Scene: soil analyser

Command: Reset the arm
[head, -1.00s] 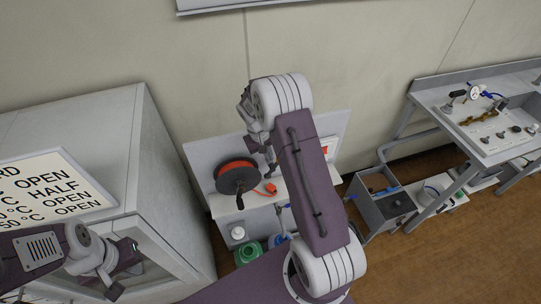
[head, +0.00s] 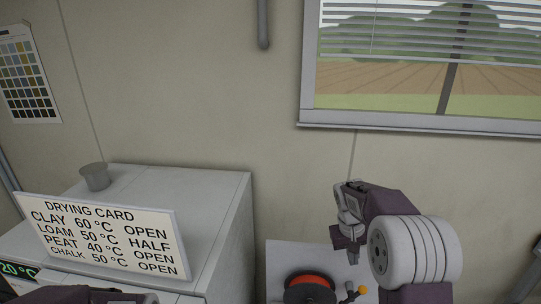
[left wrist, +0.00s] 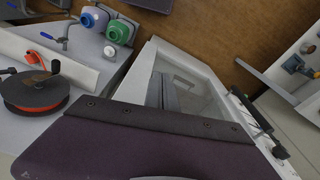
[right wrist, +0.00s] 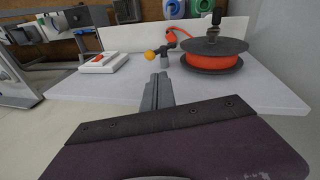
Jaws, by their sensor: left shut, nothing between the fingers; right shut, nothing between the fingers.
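My right gripper (head: 352,258) hangs from its purple and white arm in the lower right of the head view. In the right wrist view its grey fingers (right wrist: 157,92) are shut and empty, in front of a light grey bench top. My left gripper shows in the left wrist view, where its grey fingers (left wrist: 163,92) are shut and empty in front of a grey-white cabinet with a glazed front. In the head view only a purple part of my left arm shows at the bottom left edge; the left fingers are out of view.
An orange cable reel (right wrist: 212,58) stands on the bench (right wrist: 270,92), beside an orange-tipped fitting (right wrist: 157,53) and a red-and-white switch box (right wrist: 98,61). A drying card (head: 100,238) and grey cup (head: 94,177) stand on the white cabinet (head: 215,200). Green and blue-capped bottles (left wrist: 118,32) (left wrist: 92,18) are nearby.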

